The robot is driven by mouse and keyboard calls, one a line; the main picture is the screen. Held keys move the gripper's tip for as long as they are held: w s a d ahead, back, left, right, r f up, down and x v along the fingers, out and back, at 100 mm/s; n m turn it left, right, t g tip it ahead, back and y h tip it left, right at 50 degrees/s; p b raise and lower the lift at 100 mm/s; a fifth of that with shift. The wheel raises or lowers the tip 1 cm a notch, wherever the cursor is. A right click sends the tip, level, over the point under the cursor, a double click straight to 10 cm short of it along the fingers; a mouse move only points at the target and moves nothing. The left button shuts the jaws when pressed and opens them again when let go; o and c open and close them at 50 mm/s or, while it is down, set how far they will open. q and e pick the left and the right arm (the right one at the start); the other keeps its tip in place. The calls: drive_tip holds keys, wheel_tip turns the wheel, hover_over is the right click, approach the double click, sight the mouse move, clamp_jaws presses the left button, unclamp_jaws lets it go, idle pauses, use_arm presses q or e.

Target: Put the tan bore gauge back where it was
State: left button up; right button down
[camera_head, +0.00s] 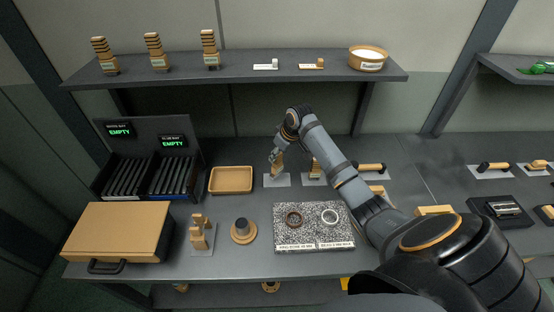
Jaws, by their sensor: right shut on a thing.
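My right gripper (277,156) is shut on a small tan upright piece, which I take to be the tan bore gauge (278,167). The gauge is upright above a pale square pad (277,181) behind the speckled plate. I cannot tell whether its foot touches the pad. The fingers cover its upper part. My right arm comes in from the lower right and reaches across the bench. My left gripper is not in view.
Just right stands another tan piece (315,167), partly behind my arm. An empty tan tray (231,179) lies left. The speckled plate (314,245) carries a brown and a white ring. A tan case (117,232) and black racks (125,178) stand further left. A shelf (235,75) hangs behind.

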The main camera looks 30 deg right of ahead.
sight(277, 161)
drive_tip(key=shift+w+a+f, duration=0.1)
drive_tip(key=shift+w+f, duration=0.15)
drive_tip(key=shift+f, duration=0.05)
wheel_tip(277, 161, down, 2)
drive_tip(key=shift+f+p, duration=0.25)
drive_tip(key=shift+p, duration=0.5)
drive_tip(key=shift+f, duration=0.3)
drive_tip(key=c, duration=1)
unclamp_jaws()
drive_tip(key=shift+f, duration=0.15)
drive_tip(key=shift+r, duration=0.2)
drive_tip(key=b+v, duration=0.1)
drive_tip(key=v, duration=1.1)
drive_tip(key=shift+s, duration=0.1)
